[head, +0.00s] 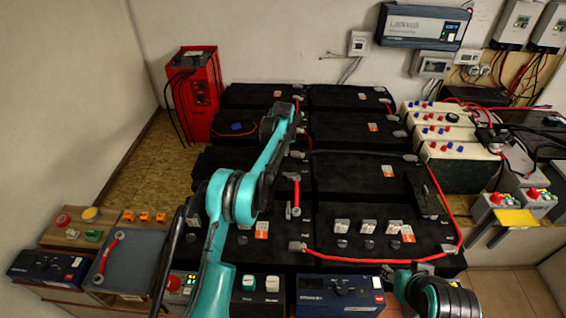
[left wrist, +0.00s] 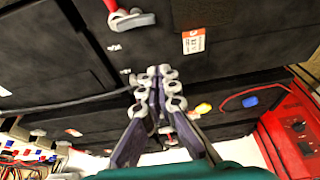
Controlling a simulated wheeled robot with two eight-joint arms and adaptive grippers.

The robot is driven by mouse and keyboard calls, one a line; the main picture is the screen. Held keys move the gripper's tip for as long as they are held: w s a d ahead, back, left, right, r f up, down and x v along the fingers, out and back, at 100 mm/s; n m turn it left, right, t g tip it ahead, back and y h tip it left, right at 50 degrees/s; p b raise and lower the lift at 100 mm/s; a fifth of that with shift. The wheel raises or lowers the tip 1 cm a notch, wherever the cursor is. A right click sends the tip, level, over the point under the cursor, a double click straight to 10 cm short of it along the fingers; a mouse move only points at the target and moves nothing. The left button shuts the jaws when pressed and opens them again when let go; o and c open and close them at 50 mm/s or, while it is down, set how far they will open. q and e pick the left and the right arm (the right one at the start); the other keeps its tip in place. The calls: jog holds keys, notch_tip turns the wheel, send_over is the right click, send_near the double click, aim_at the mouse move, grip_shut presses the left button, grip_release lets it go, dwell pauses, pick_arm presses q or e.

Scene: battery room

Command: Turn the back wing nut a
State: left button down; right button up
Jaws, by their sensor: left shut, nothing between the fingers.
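My left arm reaches over the black battery bank (head: 350,173) in the head view, and its wrist hides its fingers there. In the left wrist view my left gripper (left wrist: 157,78) is shut and empty, pointing at a black battery near the back. A small yellow part (left wrist: 203,108) and a blue part (left wrist: 250,101) with a red cable lie just right of the fingers. The blue part also shows in the head view (head: 236,126). I cannot tell which part is wing nut a; the fingers may cover it. Only part of my right arm shows, at the lower right; its gripper is out of view.
A red charger (head: 195,95) stands at the back left. White batteries (head: 456,160) stand to the right. A red cable (head: 460,215) and grey terminal clamps (head: 297,246) lie on the batteries. A tool bench with a blue-grey tray (head: 128,262) is at the lower left.

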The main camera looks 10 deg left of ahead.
aim_at(291, 176)
pick_arm(q)
jog(key=b+x, duration=0.3)
jog(key=x, duration=0.7)
jog(key=shift+s+b, duration=0.1)
jog(key=shift+b, duration=0.25)
jog(key=shift+s+d, duration=0.1)
jog(key=shift+s, duration=0.15)
jog(key=shift+s+d+r+b, duration=0.15)
jog(key=shift+s+b, duration=0.3)
jog(key=shift+s, duration=0.4)
jog(key=shift+s+d+r+b, duration=0.15)
jog(key=shift+s+b, duration=0.25)
jog(key=shift+s, duration=0.5)
jog(key=shift+f, duration=0.1)
jog(key=shift+d, duration=0.1)
